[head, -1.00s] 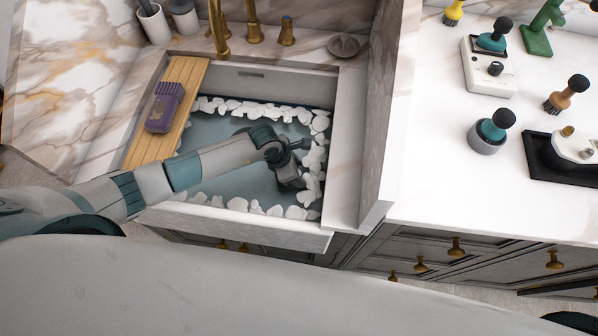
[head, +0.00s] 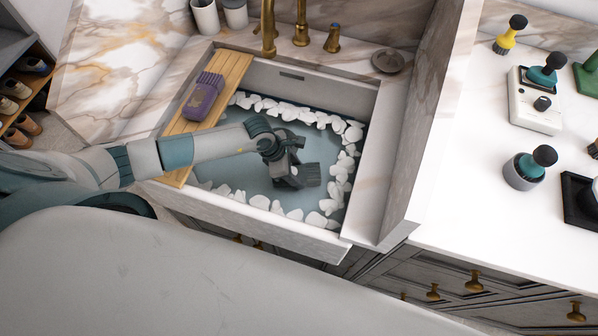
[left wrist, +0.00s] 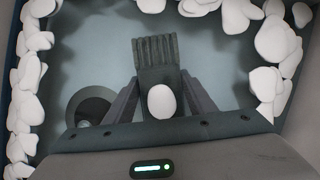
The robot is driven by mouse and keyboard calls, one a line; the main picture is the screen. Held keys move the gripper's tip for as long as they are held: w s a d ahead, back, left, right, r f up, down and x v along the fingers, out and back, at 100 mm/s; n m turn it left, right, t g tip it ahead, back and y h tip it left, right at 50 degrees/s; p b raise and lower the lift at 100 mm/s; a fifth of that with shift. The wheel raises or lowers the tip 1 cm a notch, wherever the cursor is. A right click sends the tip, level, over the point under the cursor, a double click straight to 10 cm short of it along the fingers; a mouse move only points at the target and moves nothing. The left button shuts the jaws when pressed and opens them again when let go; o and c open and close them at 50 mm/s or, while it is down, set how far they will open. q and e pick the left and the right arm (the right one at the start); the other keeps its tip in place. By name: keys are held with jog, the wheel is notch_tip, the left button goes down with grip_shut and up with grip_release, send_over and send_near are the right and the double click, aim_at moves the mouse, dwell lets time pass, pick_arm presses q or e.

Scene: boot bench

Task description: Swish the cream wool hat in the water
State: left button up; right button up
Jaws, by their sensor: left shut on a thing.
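My left gripper (head: 292,172) is over the middle right of the water (head: 235,172) in the sink. It is shut on a knitted hat (head: 311,174) that looks dark grey here, not cream. In the left wrist view, the hat (left wrist: 156,58) sits between the fingers, its ribbed end pointing away from the gripper. A white round bobble (left wrist: 161,101) shows at its near end. I cannot tell how deep the hat is in the water. My right gripper is out of view.
White foam lumps (head: 262,203) ring the sink's walls. A purple ribbed hat (head: 203,97) lies on the wooden board (head: 229,73) across the left of the sink. Brass taps (head: 268,30) stand behind. A drain (left wrist: 90,107) shows below. A raised marble wall (head: 437,110) borders the right.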

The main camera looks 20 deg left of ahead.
pick_arm(q)
jog(key=shift+d+f, duration=0.1)
jog(key=shift+f, duration=0.05)
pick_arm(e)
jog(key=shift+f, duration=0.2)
pick_arm(q)
jog(key=d, duration=0.9)
jog(key=shift+w+d, duration=0.2)
jog(key=shift+w, duration=0.1)
jog(key=shift+d, duration=0.25)
